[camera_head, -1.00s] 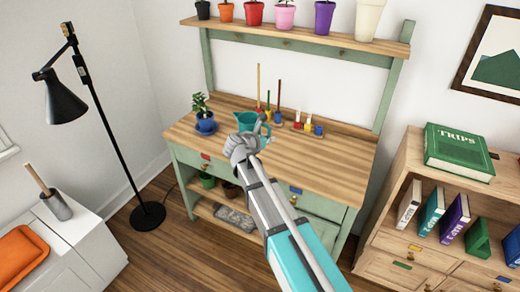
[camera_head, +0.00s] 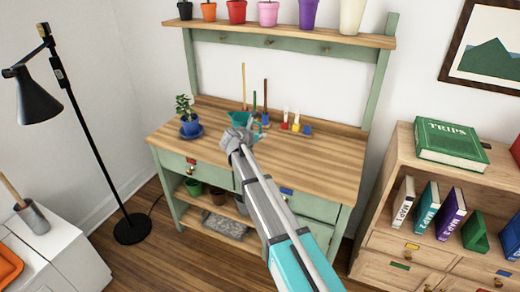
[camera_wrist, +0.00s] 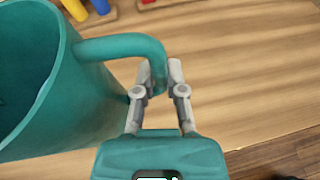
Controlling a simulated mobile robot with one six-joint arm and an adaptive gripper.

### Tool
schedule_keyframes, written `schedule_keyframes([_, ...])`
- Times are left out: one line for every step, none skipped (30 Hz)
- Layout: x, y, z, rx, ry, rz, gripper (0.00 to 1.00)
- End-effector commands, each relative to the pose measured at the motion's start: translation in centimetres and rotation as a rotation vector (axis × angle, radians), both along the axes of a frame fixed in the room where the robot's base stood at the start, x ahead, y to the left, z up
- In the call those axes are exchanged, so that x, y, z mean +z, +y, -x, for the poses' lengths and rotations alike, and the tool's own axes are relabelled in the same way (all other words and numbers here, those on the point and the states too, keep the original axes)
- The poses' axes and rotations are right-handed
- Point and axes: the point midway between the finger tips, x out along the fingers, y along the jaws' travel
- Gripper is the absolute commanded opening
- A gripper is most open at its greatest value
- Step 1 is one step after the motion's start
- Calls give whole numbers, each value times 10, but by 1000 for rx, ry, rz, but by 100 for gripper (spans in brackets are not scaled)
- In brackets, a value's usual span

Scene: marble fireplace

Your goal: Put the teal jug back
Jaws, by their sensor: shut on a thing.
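The teal jug (camera_head: 238,118) is over the rear middle of the potting bench's wooden top (camera_head: 310,165). In the wrist view the jug (camera_wrist: 75,95) fills the left side, its open mouth at far left. My gripper (camera_wrist: 160,75) is shut on the jug's curved handle, with one finger on each side. In the head view my gripper (camera_head: 236,140) is in front of the jug and hides its lower part. I cannot tell whether the jug's base touches the bench.
Upright sticks (camera_head: 265,100) in a holder stand just behind the jug. A small rack with coloured blocks (camera_head: 296,126) is to its right. A potted plant on a blue saucer (camera_head: 191,133) is to its left. The front and right bench top is clear.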

Motion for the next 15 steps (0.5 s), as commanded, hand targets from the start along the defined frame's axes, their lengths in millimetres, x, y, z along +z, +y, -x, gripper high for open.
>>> schedule_keyframes([-9, 0, -6, 0, -1, 0, 0])
schedule_keyframes([-11, 0, -7, 0, -1, 0, 0])
schedule_keyframes([-14, 0, -10, 0, 0, -1, 0])
schedule_keyframes([-15, 0, -11, 1, -1, -1, 0])
schedule_keyframes([-16, 0, -12, 1, -1, -1, 0])
schedule_keyframes([-18, 0, -14, 1, -1, -1, 0])
schedule_keyframes([-18, 0, -14, 1, -1, -1, 0])
schedule_keyframes([-19, -1, -15, 1, -2, -1, 0])
schedule_keyframes([-19, -1, -15, 1, -1, -1, 0])
schedule_keyframes([-19, -1, -16, 1, -2, -1, 0])
schedule_keyframes([-19, -1, -16, 1, -1, -1, 0])
schedule_keyframes([-18, -1, -16, 1, -2, -1, 0])
schedule_keyframes([-18, -1, -16, 1, -2, -1, 0])
schedule_keyframes([-18, -1, -16, 1, -2, -1, 0])
schedule_keyframes([-18, -1, -16, 1, -2, -1, 0])
